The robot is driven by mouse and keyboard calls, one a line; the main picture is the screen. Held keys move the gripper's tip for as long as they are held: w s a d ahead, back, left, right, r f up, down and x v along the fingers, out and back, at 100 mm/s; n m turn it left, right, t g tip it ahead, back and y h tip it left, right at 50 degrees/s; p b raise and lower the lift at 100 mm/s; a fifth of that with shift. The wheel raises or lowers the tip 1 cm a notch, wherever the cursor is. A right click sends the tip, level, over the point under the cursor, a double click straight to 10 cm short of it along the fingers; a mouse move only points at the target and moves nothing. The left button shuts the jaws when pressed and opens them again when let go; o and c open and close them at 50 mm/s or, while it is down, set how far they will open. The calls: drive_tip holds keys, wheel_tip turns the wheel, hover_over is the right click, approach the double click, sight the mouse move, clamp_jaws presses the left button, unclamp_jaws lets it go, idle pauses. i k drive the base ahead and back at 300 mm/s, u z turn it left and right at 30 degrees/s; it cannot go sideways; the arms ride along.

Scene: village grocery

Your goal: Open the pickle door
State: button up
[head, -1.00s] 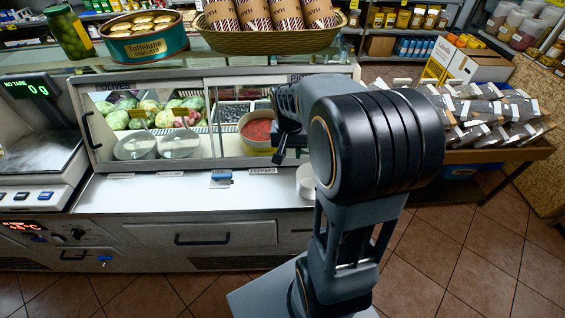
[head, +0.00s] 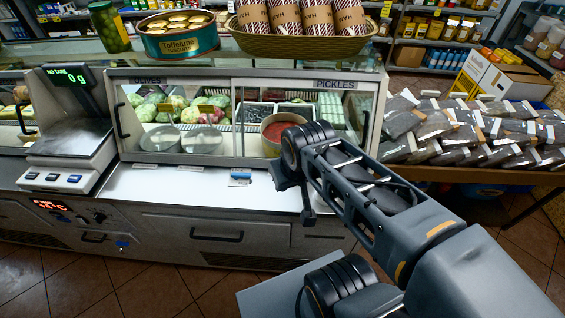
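The pickle door (head: 345,104) is the right glass panel of the counter case, under the PICKLES label (head: 334,84). It looks shut, with its left edge meeting the olives panel (head: 150,104) near the middle of the case. A dark upright handle (head: 366,122) shows near its right edge, partly hidden low down by my arm. My gripper (head: 291,190) is in front of the case, below and left of that handle, apart from it as far as I can see. Its fingers are small and dark, and their opening is unclear.
A white ledge (head: 200,185) runs below the panels, with a small blue-and-white item (head: 240,177) on it. A scale (head: 70,150) stands at the left. A table of packets (head: 470,130) is at the right.

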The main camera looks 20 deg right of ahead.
sight(235, 80)
drive_tip(key=k, duration=1.15)
drive_tip(key=z, duration=0.6)
drive_tip(key=i, duration=0.9)
drive_tip(key=u, duration=0.6)
